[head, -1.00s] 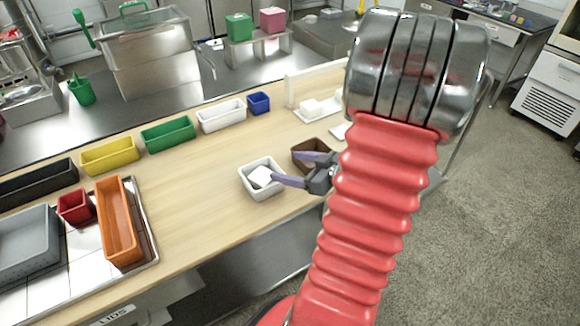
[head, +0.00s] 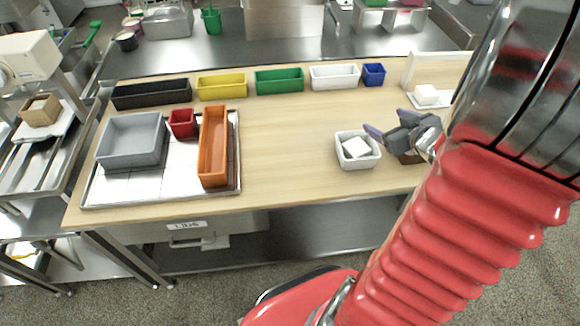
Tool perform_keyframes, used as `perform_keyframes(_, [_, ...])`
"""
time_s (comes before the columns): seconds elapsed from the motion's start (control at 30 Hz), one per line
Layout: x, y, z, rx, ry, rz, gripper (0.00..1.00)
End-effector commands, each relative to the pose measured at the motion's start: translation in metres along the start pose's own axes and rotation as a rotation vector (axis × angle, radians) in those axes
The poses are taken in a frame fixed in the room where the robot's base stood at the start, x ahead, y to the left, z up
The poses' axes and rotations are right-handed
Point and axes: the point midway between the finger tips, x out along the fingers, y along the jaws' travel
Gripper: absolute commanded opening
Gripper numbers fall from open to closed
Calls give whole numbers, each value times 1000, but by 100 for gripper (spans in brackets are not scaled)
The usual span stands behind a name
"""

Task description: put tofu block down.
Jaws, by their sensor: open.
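A white tofu block (head: 356,147) lies tilted inside a small white square bin (head: 357,163) on the right half of the wooden table. My gripper (head: 388,122) is open, with purple-tipped fingers, just above and to the right of that bin. The fingers are apart from the block and hold nothing that I can see. A brown bin (head: 411,158) sits right of the white bin, mostly hidden under my gripper and arm. More white blocks (head: 427,94) sit on a white board at the right, partly cut off by my arm.
A tray (head: 90,197) at the left holds a grey bin (head: 131,141), a red bin (head: 182,123) and an orange bin (head: 213,146). Black, yellow, green, white and blue bins (head: 280,81) line the back. The table's middle (head: 285,140) is clear.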

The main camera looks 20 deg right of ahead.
Motion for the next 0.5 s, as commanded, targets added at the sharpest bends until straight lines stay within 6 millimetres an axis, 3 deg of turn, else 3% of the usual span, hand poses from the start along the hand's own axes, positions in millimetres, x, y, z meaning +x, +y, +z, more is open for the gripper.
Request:
perform_keyframes(0.03, [1, -2, -15, -24, -13, 29, 73])
perform_keyframes(0.27, [-6, -10, -62, -56, -93, 165, 73])
perform_keyframes(0.5, [-31, -43, -98, -24, -174, 236, 73])
